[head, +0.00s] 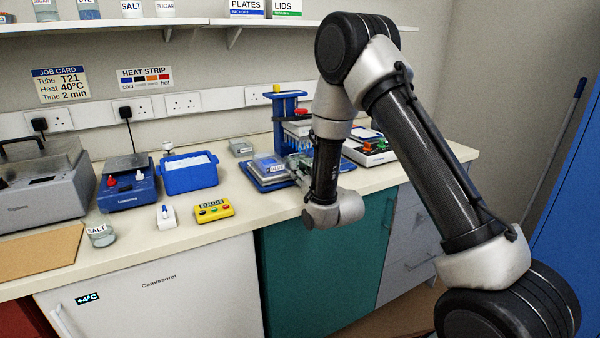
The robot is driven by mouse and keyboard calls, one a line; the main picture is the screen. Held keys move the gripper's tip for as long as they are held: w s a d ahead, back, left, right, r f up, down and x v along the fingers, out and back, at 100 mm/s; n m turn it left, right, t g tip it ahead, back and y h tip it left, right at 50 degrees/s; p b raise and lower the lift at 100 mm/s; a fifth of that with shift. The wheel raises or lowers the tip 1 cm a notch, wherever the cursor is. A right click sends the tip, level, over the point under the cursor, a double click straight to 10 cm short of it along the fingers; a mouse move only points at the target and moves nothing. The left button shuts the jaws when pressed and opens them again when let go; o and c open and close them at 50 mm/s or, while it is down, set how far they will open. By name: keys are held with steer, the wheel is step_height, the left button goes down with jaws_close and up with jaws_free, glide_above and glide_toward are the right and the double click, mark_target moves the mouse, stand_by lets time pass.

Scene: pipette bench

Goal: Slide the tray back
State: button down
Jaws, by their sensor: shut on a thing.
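A blue tray (262,183) lies on the bench in front of a blue stand (286,102) with an upright frame. A clear plate with a blue base (267,165) sits on the tray's left part. My gripper (299,164) is low over the bench at the tray's right side, shut on the tray. Its fingertips are small and partly hidden by my wrist, so the exact grip spot is unclear. The stand's lower right part is hidden behind my arm.
A yellow timer (214,210), a blue ice tub (190,174) and a small white holder (166,217) stand to the left. A white device with coloured knobs (372,151) is to the right. A small grey box (241,147) stands behind the tray. The bench's front edge is close.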

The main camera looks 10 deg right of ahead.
steer(key=shift+d, duration=0.1)
steer(key=w+d, duration=0.1)
steer(key=d, duration=0.3)
steer(key=w+d, duration=0.1)
steer(key=d, duration=0.3)
steer(key=w+d, duration=0.2)
steer(key=d, duration=0.2)
steer(key=shift+r, duration=0.1)
steer(key=c, duration=1.3)
jaws_free()
steer(key=shift+d, duration=0.2)
steer(key=shift+s, duration=0.1)
steer(key=shift+s, duration=0.35)
steer(key=v, duration=1.1)
